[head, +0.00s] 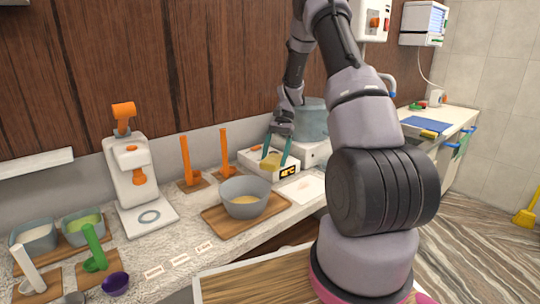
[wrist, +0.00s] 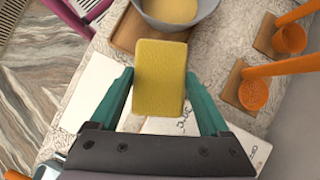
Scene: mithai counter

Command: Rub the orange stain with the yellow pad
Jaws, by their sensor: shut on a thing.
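The yellow pad (wrist: 160,80) is between the two green fingers of my gripper (wrist: 162,88), which is shut on it. I cannot make out an orange stain in either view. A white board (head: 305,188) lies on the counter to the right of the grey bowl; the pad and my gripper cover part of that area in the wrist view.
A grey bowl (head: 244,197) with pale yellow content stands on a wooden board (head: 215,222). Orange scoops (head: 187,165) stand behind it. A white press machine (head: 138,180) and more bowls (head: 82,225) are at the left. A large pot (head: 312,120) stands behind my gripper.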

